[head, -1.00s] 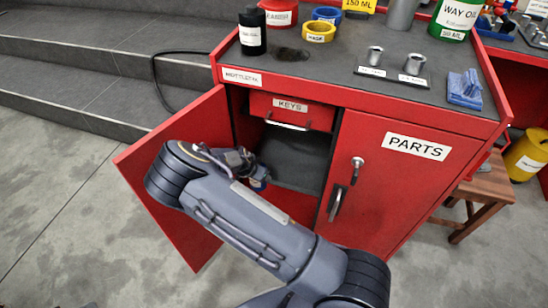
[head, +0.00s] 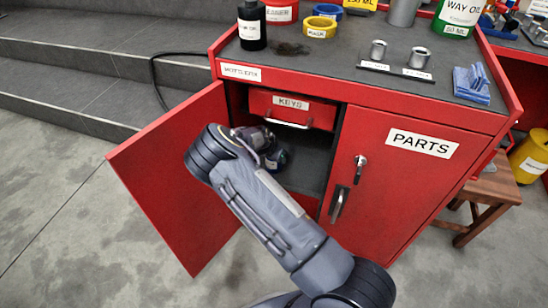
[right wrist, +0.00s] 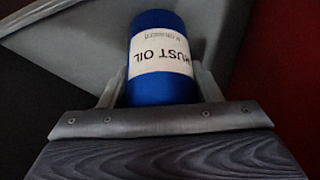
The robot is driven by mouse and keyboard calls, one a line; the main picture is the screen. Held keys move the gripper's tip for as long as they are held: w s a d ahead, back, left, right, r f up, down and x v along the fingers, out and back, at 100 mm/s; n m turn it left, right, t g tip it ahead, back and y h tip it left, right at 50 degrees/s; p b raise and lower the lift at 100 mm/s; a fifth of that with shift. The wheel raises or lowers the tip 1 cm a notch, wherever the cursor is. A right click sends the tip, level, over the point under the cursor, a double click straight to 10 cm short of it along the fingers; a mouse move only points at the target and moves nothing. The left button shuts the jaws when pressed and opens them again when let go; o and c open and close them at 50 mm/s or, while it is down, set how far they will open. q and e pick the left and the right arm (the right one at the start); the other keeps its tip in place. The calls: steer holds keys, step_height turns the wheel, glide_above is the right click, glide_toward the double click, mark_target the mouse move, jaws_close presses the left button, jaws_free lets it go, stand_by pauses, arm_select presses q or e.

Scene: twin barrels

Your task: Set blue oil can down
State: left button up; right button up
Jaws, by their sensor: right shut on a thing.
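The blue oil can (right wrist: 160,50) has a white label reading "RUST OIL". My right gripper (right wrist: 160,84) is shut on it, one finger on each side. In the head view the can (head: 275,160) shows only in part, just inside the open left compartment of the red cabinet (head: 420,190). My right gripper there is mostly hidden behind my own wrist. The compartment's dark floor (head: 305,172) lies below the drawer. I cannot tell whether the can touches this floor. My left gripper is not in view.
The open cabinet door (head: 175,180) stands left of my arm. The shut "KEYS" drawer (head: 290,107) hangs above the compartment. The "PARTS" door (head: 400,190) is shut. Bottles, tape rolls, sockets and a blue cloth (head: 471,84) occupy the cabinet top. A wooden stool (head: 485,195) stands right.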

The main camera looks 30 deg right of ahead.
steer(key=shift+f, duration=0.1)
steer(key=o, duration=1.2)
steer(key=shift+r, duration=0.2)
steer(key=p+v, duration=0.4)
steer(key=v, duration=0.8)
steer(key=shift+s+f, duration=0.1)
